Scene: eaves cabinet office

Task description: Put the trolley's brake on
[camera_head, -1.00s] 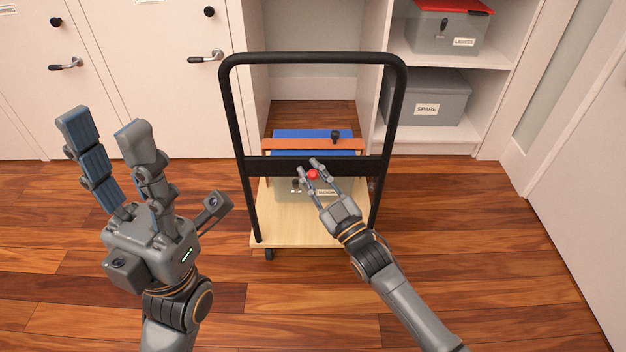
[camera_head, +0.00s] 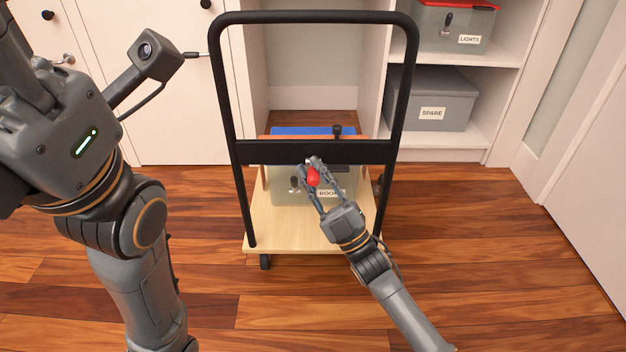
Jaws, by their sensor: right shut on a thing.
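The trolley has a pale wooden deck (camera_head: 290,228) and a black hoop handle (camera_head: 232,90) with a black crossbar (camera_head: 270,152). A red knob (camera_head: 313,178) shows just below the crossbar's middle, in front of the grey box; its stem is mostly hidden. My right gripper (camera_head: 312,172) is shut on the red knob, one finger on each side. My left gripper (camera_head: 50,125) is large and close at the upper left; its fingers run out of the picture, so its opening is hidden.
White cabinets (camera_head: 160,90) and shelves with the SPARE box (camera_head: 432,100) stand behind. Wooden floor (camera_head: 470,240) is clear at the right.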

